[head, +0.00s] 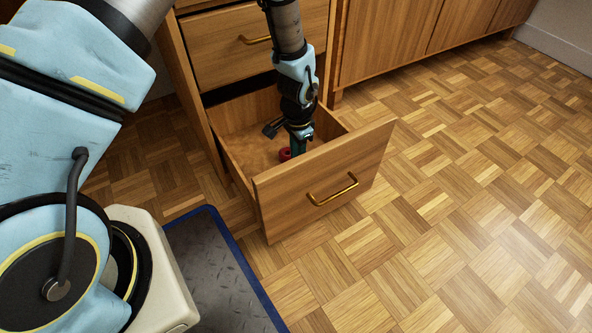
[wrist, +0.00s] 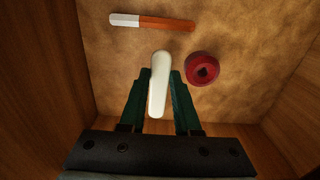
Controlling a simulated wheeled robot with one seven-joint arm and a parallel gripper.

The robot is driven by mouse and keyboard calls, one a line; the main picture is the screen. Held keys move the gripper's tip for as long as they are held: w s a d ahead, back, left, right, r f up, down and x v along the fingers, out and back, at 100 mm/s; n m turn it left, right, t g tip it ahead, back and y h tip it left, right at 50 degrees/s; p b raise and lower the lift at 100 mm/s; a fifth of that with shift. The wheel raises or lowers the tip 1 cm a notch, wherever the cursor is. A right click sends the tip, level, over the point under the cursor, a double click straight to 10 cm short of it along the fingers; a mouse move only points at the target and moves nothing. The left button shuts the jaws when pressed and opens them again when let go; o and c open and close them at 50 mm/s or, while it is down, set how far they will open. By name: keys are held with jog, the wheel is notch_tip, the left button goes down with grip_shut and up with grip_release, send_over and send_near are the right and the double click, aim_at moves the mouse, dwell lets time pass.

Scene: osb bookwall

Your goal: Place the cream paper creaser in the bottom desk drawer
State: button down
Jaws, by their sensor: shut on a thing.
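The bottom desk drawer (head: 325,180) is pulled open, and my gripper (head: 298,148) reaches down inside it. In the wrist view my gripper (wrist: 160,90) is shut on the cream paper creaser (wrist: 160,82), a pale rounded bar between its dark green fingers. The creaser points away from the gripper, over the drawer floor (wrist: 240,40). I cannot tell whether it touches the floor. In the head view the creaser is hidden by the drawer front and gripper.
A red round object with a dark centre (wrist: 202,68) lies on the drawer floor right of the creaser; it also shows in the head view (head: 285,154). An orange and white stick (wrist: 152,22) lies beyond. A closed drawer (head: 228,48) is above. Parquet floor is clear at right.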

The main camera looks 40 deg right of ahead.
jog(key=shift+f+b, duration=1.2)
jog(key=shift+f, duration=1.55)
jog(key=shift+f, duration=0.1)
jog(key=c, duration=0.6)
grip_release()
notch_tip(320, 180, up, 12)
jog(key=p, duration=0.6)
